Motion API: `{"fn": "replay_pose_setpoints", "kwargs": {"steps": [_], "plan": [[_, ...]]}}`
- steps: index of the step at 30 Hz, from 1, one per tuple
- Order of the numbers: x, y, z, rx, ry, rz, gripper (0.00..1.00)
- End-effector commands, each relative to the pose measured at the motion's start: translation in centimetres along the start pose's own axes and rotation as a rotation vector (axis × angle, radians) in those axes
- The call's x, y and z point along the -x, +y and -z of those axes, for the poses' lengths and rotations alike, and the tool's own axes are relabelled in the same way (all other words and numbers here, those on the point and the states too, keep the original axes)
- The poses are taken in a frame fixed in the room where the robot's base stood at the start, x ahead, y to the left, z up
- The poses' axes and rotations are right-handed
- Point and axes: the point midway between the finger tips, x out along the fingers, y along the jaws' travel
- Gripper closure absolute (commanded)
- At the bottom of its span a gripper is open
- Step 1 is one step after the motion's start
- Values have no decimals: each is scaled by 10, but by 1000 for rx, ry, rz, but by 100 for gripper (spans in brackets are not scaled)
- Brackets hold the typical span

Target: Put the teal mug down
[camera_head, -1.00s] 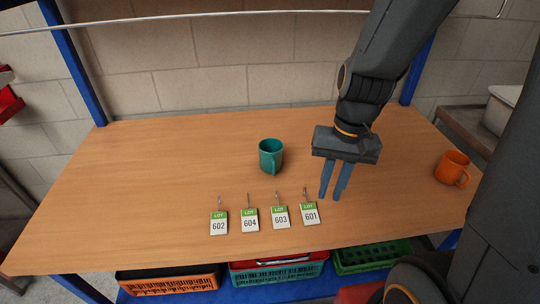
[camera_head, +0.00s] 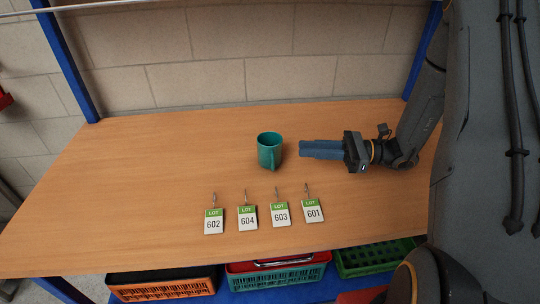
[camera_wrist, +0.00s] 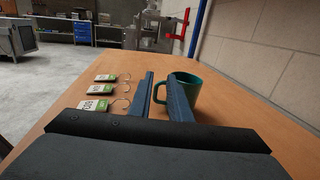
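The teal mug (camera_head: 269,152) stands upright on the wooden table, behind the row of lot tags. Its handle faces the table's front. My gripper (camera_head: 301,149) is low over the table just right of the mug, its fingers pointing left at it. In the wrist view the mug (camera_wrist: 190,88) shows beyond and partly behind the right finger. The fingers (camera_wrist: 162,76) are apart with a gap between them, and nothing is clearly held. The handle is partly hidden by the fingers, so I cannot tell whether it touches them.
Several lot tags with wire hooks, such as the 603 tag (camera_head: 281,212), lie along the front of the table (camera_head: 130,170). The left and back of the tabletop are clear. Crates (camera_head: 276,277) sit on a shelf below. A wall stands behind.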

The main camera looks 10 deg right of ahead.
Motion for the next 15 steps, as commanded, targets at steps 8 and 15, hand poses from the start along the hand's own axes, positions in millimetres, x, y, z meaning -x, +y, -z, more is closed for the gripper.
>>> {"fn": "replay_pose_setpoints", "kwargs": {"steps": [8, 15], "plan": [[-1, 2, 46, -4, 2, -3, 83], [-16, 2, 65, -1, 3, -8, 83]]}}
